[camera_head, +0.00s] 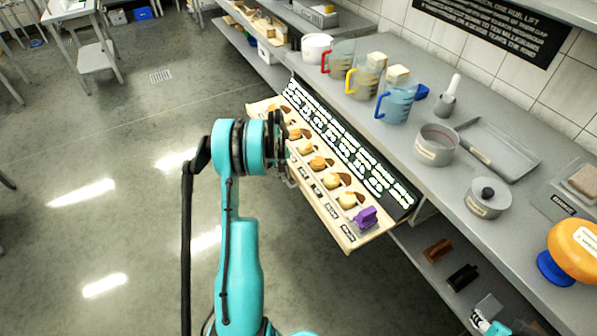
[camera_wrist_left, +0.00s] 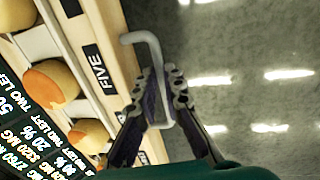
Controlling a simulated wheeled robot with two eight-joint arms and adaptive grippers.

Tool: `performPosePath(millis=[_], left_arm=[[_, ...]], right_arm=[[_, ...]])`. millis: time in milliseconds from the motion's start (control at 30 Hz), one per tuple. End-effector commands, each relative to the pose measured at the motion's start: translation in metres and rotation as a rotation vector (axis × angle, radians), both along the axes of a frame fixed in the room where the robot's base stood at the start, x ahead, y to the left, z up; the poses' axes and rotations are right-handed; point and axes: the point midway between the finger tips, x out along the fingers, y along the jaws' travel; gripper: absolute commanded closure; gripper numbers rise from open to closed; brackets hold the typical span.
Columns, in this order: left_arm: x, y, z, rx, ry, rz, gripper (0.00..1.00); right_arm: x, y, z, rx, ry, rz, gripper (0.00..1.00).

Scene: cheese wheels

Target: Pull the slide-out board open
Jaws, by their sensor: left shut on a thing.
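The slide-out board (camera_head: 352,240) is a pale wooden board that sticks out from under the counter over the floor. Small cheese wheels (camera_head: 330,182) sit in a row of hollows along it, with dark labels on its front edge. A grey bar handle (camera_wrist_left: 143,37) shows on that edge in the left wrist view, near a label reading FIVE (camera_wrist_left: 98,70). My left gripper (camera_head: 285,162) is at the board's front edge, its fingers (camera_wrist_left: 162,92) shut on the handle. The arm hides part of the board in the head view. My right gripper is not visible.
The counter (camera_head: 405,150) holds measuring jugs (camera_head: 396,103), a pot (camera_head: 436,146), a tray (camera_head: 498,147) and a lidded pan (camera_head: 487,198). A purple thing (camera_head: 366,217) stands on the board's near end. A lower shelf holds brushes (camera_head: 437,250). The floor left of the board is clear.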

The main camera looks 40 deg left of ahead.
Motion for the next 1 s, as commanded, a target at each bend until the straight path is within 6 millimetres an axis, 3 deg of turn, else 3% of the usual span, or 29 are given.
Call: performPosePath(millis=[100,300,733,833,1000], left_arm=[[-0.018,0.007,-0.001,0.000,0.004,0.002,1.00],[-0.031,0.012,-0.001,0.000,0.003,0.000,1.00],[-0.034,0.014,-0.001,0.001,0.004,-0.001,1.00],[-0.034,0.014,-0.001,0.001,0.004,-0.001,0.70],[-0.034,0.014,-0.001,0.001,0.002,0.000,0.69]], right_arm=[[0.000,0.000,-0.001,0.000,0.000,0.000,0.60],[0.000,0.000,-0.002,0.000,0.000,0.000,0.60],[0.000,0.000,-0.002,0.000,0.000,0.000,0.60],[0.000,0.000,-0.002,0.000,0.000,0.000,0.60],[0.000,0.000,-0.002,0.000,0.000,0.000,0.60]])
